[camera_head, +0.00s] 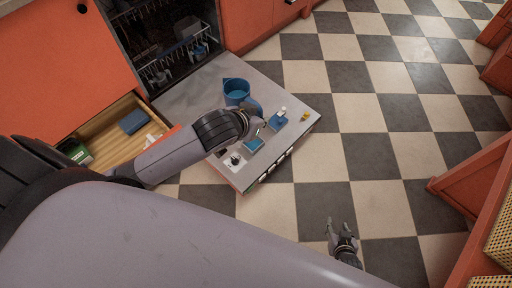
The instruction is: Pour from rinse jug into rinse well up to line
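A blue jug (236,92), likely the rinse jug, stands upright on the lowered dishwasher door. A small dark round fitting on a pale patch (235,160) near the door's front left corner may be the rinse well; no fill line can be made out. My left gripper (262,116) is over the door, just in front of the jug and apparently apart from it; its fingers are too small and overlapped to read. My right gripper (339,224) is open and empty above the floor, away from the door at the lower right.
The open dishwasher door (190,95) also bears a blue bottle with a white top (278,120), a flat blue item (254,144) and a small yellow item (304,117). An open drawer (104,146) is on the left. Red cabinets stand at right; the checkered floor between is clear.

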